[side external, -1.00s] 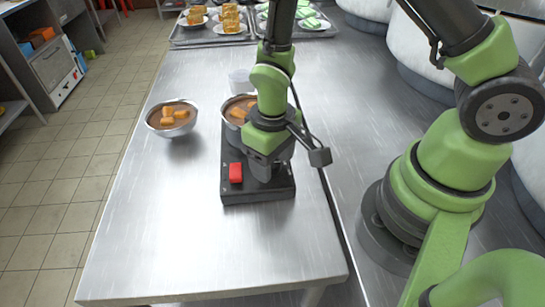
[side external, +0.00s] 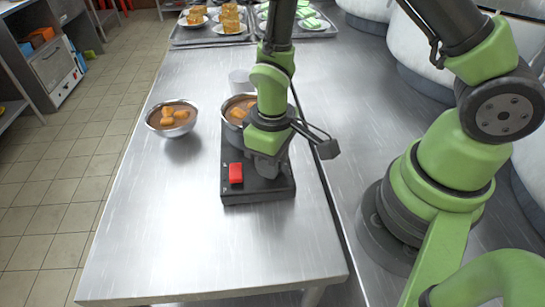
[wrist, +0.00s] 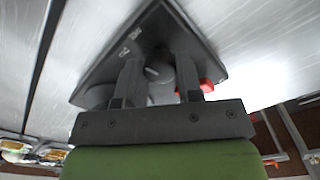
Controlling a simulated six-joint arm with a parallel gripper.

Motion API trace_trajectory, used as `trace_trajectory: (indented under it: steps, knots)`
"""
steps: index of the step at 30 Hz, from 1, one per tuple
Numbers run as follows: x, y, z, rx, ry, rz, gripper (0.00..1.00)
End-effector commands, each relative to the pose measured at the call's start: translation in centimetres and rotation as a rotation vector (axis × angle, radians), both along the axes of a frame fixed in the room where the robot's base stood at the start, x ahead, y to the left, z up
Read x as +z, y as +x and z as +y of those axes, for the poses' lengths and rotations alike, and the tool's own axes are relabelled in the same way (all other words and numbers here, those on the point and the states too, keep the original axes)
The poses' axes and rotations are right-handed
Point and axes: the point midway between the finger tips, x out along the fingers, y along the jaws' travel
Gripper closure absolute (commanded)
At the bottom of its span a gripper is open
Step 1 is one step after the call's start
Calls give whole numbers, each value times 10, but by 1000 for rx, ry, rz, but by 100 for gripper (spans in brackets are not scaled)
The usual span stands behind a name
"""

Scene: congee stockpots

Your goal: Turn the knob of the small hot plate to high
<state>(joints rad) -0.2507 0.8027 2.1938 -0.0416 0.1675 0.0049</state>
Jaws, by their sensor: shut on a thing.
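The small hot plate (side external: 258,194) is a dark box on the steel table, with a red switch (side external: 236,173) on its near panel. The switch also shows in the wrist view (wrist: 206,86). My gripper (side external: 266,172) points down over the near panel, right of the switch, and hides the knob from the side. In the wrist view my gripper's two fingers (wrist: 155,80) are on either side of the grey knob (wrist: 153,72), shut on it. The knob's pointer and setting cannot be read. A metal bowl of brown food (side external: 233,112) sits on the hot plate's far part, partly behind my arm.
A second metal bowl with orange-brown pieces (side external: 172,118) stands to the left on the table. Trays with plated food (side external: 212,38) are at the far end. The near table is clear.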

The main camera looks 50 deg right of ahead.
Motion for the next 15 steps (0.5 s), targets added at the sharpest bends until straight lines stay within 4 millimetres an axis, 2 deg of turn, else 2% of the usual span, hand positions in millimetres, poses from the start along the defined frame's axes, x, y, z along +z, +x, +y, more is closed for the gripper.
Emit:
trace_trajectory:
  steps: [15]
  knots:
    - [0,0,0,484,0,0,90]
